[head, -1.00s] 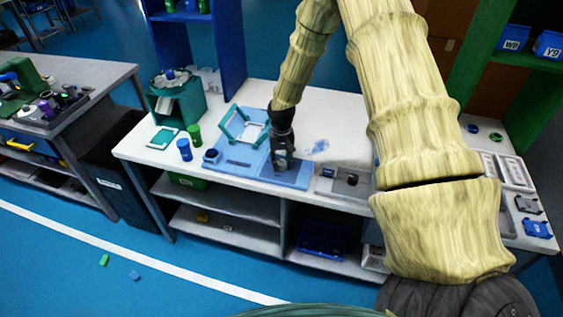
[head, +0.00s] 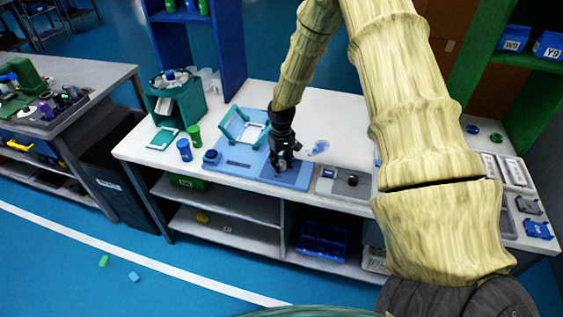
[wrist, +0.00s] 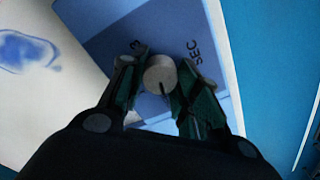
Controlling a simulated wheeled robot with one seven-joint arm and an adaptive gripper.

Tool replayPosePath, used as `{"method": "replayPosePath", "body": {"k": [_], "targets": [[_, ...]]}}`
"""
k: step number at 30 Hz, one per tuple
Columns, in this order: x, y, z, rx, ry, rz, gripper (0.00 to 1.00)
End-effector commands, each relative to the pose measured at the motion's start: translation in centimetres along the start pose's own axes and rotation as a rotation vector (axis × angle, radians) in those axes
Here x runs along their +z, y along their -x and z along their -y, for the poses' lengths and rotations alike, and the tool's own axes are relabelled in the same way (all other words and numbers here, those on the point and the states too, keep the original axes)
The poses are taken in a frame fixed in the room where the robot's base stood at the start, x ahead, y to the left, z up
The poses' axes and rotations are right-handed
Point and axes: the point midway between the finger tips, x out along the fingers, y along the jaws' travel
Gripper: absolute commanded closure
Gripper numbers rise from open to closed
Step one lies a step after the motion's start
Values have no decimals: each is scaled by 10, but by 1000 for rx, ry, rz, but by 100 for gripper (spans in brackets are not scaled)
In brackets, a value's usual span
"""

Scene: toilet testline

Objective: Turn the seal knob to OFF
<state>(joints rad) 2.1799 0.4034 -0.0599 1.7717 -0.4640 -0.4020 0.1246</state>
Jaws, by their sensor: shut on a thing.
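The seal knob (wrist: 160,74) is a round pale grey knob with a dark pointer line, on a blue panel (wrist: 115,38) in the wrist view. Lettering ending in "SEC" and a "3" shows beside it. My gripper (wrist: 160,84) is around the knob, shut on it, with one finger at each side. The pointer line runs toward the lower right side of the knob. In the head view my gripper (head: 285,160) is down at the blue base plate (head: 290,178); the knob is hidden there. No OFF mark is readable.
Left of my gripper in the head view stand a teal frame (head: 228,128), a dark blue round piece (head: 211,157), and blue (head: 184,149) and green (head: 195,135) cups. A grey box (head: 345,182) sits to the right. A blue stain-like patch (head: 317,147) lies behind.

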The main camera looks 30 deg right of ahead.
Motion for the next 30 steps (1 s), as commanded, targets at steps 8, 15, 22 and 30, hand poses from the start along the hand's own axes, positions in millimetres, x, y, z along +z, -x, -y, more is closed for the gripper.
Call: {"method": "replayPosePath", "body": {"k": [8, 15, 22, 30], "targets": [[-1, 1, -1, 1, -1, -2, 52], [0, 0, 0, 0, -1, -1, 46], [-1, 6, 0, 0, -1, -1, 46], [-2, 41, 0, 1, -1, -3, 46]]}}
